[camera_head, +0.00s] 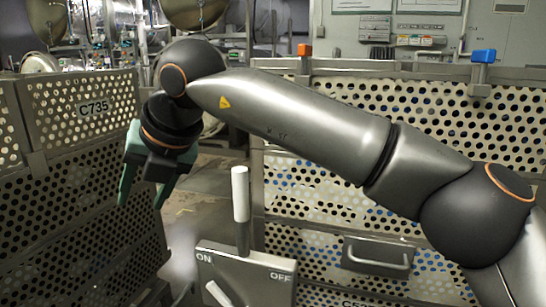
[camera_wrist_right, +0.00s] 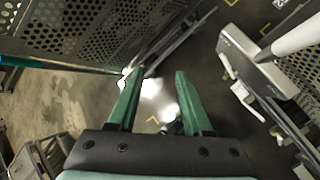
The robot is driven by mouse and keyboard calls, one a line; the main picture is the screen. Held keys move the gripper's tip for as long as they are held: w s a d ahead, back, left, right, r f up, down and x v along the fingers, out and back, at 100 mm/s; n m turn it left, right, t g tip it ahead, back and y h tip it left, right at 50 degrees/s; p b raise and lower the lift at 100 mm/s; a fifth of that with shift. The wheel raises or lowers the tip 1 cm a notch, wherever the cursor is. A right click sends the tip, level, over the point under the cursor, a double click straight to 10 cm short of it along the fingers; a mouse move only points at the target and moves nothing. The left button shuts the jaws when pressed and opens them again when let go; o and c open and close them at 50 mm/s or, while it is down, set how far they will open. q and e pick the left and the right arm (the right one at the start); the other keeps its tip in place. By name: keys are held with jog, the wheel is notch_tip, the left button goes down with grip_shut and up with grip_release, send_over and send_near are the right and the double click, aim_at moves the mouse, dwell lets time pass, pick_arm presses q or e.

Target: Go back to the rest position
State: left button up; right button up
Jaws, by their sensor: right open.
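My right arm reaches across the head view from the lower right to the upper left. My right gripper (camera_head: 140,203) has green fingers that point down, in front of the crate marked C735. In the right wrist view the two green fingers of the gripper (camera_wrist_right: 160,88) stand apart with nothing between them, above the floor. My left gripper is not in view.
A perforated metal crate (camera_head: 85,85) stands at the left. Another perforated crate (camera_head: 400,72) stands behind my arm, with orange and blue clips on its rim. An ON/OFF switch box (camera_head: 246,275) with a white-handled lever (camera_head: 240,195) stands in front. Floor shows between the crates.

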jog(key=s+a+f+g+y, duration=0.4)
jog(key=s+a+g+y, duration=0.2)
jog(key=s+g+y, duration=0.25)
jog(key=w+d+f+m+t+y, duration=0.4)
jog(key=w+d+m+t+y, duration=0.5)
jog(key=m+t, duration=0.6)
jog(key=w+d+f+m+t+h, duration=0.1)
jog(key=d+f+m+t+h, duration=0.2)
jog(key=d+f+m+h, duration=0.65)
jog(key=w+d+f+m+t+h, duration=0.1)
jog(key=d+f+m+t+h, duration=0.35)
jog(key=d+f+m, duration=0.55)
jog(key=s+d+f+m+g+h, duration=0.25)
jog(key=s+d+f+g, duration=0.2)
jog(key=s+f, duration=0.65)
jog(key=s+d+f+m+g+h, duration=0.1)
jog(key=s+d+f+g+h, duration=0.4)
jog(key=s+f, duration=0.6)
pick_arm(q)
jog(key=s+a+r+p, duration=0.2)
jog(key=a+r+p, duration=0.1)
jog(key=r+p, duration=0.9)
jog(key=p, duration=0.4)
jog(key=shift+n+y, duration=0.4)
pick_arm(e)
jog(key=d+r+t, duration=0.1)
jog(key=d+r, duration=0.2)
jog(key=r, duration=0.8)
jog(key=shift+w+d, duration=0.3)
jog(key=shift+w, duration=0.1)
